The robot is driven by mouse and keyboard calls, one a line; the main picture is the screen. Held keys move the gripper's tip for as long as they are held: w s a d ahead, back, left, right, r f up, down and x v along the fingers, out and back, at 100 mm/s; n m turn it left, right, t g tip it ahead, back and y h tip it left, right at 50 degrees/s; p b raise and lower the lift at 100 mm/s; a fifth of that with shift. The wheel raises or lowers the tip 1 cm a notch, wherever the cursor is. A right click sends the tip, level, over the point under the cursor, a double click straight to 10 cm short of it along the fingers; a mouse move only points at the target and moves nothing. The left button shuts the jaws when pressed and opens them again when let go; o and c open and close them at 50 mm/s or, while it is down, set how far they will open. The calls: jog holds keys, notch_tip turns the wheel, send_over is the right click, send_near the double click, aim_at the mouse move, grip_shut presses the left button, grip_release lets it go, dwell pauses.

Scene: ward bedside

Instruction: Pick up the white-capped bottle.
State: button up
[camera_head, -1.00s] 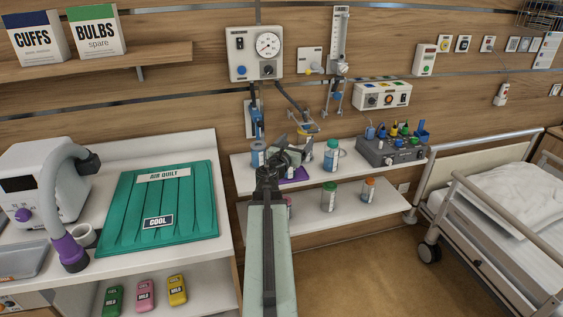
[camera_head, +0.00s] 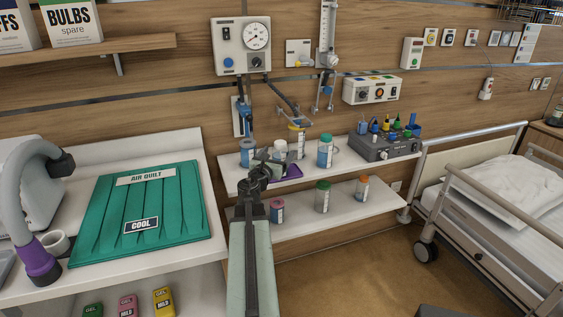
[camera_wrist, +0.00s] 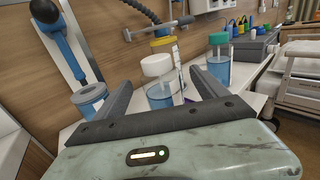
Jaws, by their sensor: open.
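The white-capped bottle (camera_head: 279,149) stands on the upper wall shelf (camera_head: 237,185), just beyond my gripper and partly hidden by it in the head view. In the wrist view, its white cap and clear body with blue contents (camera_wrist: 160,96) show upright between the two fingers. My gripper (camera_head: 263,158) is open and empty. Its fingers (camera_wrist: 162,88) point toward the bottle, one on each side of it in the picture. I cannot tell whether the fingertips reach past its body.
A purple tray (camera_head: 291,172) lies close by. A grey device (camera_head: 383,149) stands farther right. Pink-, green- and orange-capped bottles (camera_head: 277,211) stand on the lower shelf.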

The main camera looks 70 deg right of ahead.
jog(key=d, duration=0.6)
jog(key=shift+w+d+f, duration=0.1)
jog(key=shift+d+f, duration=0.1)
jog(key=shift+a, duration=0.1)
grip_shut()
notch_tip(320, 180, up, 10)
jog(key=p, duration=1)
jog(key=shift+r, duration=0.2)
